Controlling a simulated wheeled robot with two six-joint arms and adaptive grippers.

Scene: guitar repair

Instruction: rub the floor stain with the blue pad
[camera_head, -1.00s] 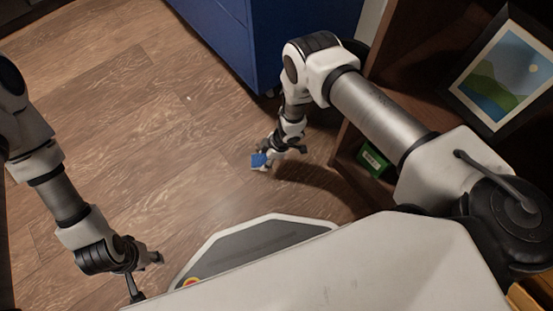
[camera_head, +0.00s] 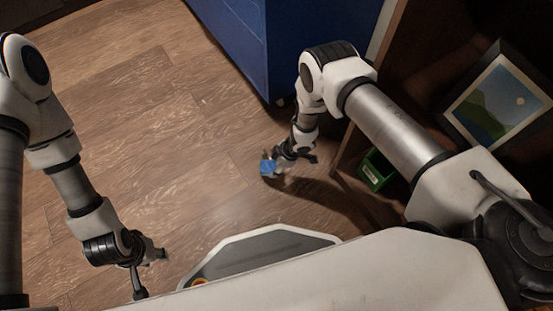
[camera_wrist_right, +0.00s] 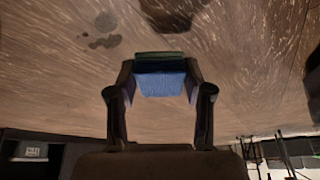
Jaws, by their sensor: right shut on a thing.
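The blue pad (camera_head: 267,166) is in my right gripper (camera_head: 276,168), low over the wooden floor. In the right wrist view the blue pad (camera_wrist_right: 162,84) sits between the two fingers of my right gripper (camera_wrist_right: 160,90), which is shut on it. Dark grey blotches of the floor stain (camera_wrist_right: 104,42) show on the floor beyond the pad, up and left of it. I cannot make out the stain in the head view. Whether the pad touches the floor is unclear. My left gripper (camera_head: 150,273) is empty, with its fingers spread, at the lower left.
A blue cabinet (camera_head: 235,40) stands at the top, behind my right arm. A wooden shelf at the right holds a green box (camera_head: 376,170) and a framed picture (camera_head: 497,105). A dark round patch (camera_wrist_right: 170,12) shows at the wrist view's top. Open floor (camera_head: 120,100) lies left.

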